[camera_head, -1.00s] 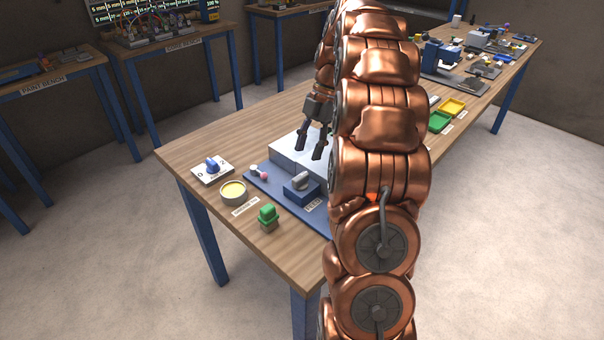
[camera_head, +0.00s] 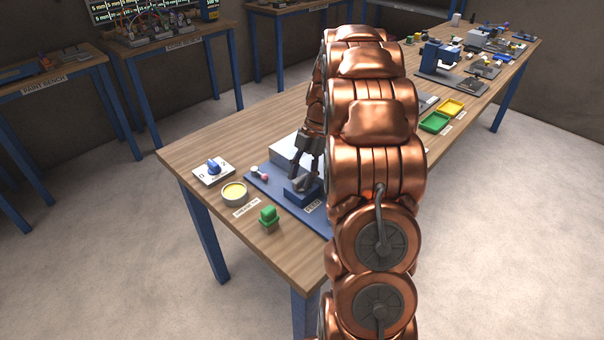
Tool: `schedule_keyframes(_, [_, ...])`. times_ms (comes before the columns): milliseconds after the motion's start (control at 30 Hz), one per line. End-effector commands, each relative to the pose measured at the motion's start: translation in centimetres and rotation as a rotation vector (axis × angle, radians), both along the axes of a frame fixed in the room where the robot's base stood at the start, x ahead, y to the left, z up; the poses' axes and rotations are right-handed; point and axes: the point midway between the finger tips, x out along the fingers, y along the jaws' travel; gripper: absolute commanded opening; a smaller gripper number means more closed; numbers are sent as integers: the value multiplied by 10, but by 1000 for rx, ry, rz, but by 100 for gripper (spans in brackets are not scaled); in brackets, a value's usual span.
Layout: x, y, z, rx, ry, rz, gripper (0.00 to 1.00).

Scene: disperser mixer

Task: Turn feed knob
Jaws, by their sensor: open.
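The feed knob is a grey knob on a blue block (camera_head: 293,198), beside a "FEED" label (camera_head: 312,207), near the front edge of the blue base plate (camera_head: 262,183). My gripper (camera_head: 302,180) is open and points down over the block, with its dark fingers at the knob. The fingers largely hide the knob, and I cannot tell whether they touch it. A pale grey box (camera_head: 284,149) stands on the plate behind my gripper and is partly hidden by it.
A small lever with a red ball (camera_head: 264,177) sits on the plate. My copper arm hides the table's middle.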

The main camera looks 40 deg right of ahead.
Motion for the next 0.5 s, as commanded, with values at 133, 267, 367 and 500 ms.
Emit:
schedule_keyframes(133, [0,0,-1,-1,-1,0,46])
schedule_keyframes(267, [0,0,-1,-1,-1,0,46])
schedule_keyframes(367, [0,0,-1,-1,-1,0,39])
schedule_keyframes(500, [0,0,-1,-1,-1,0,24])
